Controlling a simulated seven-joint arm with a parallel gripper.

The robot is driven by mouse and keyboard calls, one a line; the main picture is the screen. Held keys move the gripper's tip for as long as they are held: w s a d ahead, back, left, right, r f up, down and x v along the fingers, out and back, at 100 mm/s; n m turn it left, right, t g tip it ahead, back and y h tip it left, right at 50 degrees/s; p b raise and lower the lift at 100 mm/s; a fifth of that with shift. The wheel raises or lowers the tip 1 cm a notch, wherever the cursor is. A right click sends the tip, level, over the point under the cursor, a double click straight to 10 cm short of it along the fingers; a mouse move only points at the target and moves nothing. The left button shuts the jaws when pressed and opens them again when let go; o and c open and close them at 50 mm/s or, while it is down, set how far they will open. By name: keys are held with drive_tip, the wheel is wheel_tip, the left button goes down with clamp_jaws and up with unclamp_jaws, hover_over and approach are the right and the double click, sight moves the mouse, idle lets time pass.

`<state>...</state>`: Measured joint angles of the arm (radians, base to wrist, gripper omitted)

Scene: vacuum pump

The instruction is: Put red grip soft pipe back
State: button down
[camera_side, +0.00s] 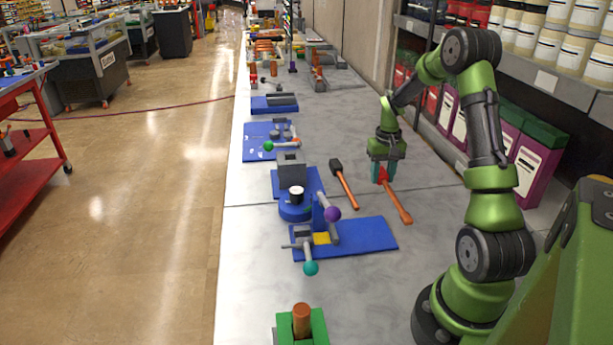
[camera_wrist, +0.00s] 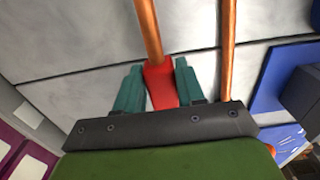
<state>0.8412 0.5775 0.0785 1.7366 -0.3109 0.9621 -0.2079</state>
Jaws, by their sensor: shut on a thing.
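The red grip soft pipe (camera_side: 396,203) has a red grip at one end and a long orange-brown shaft. My gripper (camera_side: 384,173) is shut on the red grip, over the right part of the grey table. In the side view the shaft slants down and right from the fingers; I cannot tell whether it touches the table. In the wrist view the red grip (camera_wrist: 160,84) sits between the two teal fingers, and the orange shaft runs to the top edge. The fingers hide part of the grip.
A black-headed tool (camera_side: 348,188) with an orange handle lies just left of my gripper. Blue-based vacuum pump parts (camera_side: 295,207) and a blue plate (camera_side: 362,237) stand further left. A green block (camera_side: 318,326) holding an orange cylinder is at the front. A shelf borders the right.

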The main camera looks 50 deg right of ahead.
sight(380, 182)
drive_tip(key=shift+w+d, duration=0.4)
drive_tip(key=shift+w, duration=0.05)
drive_tip(key=shift+f, duration=1.8)
drive_tip(key=shift+f, duration=0.15)
drive_tip(key=c, duration=0.7)
unclamp_jaws()
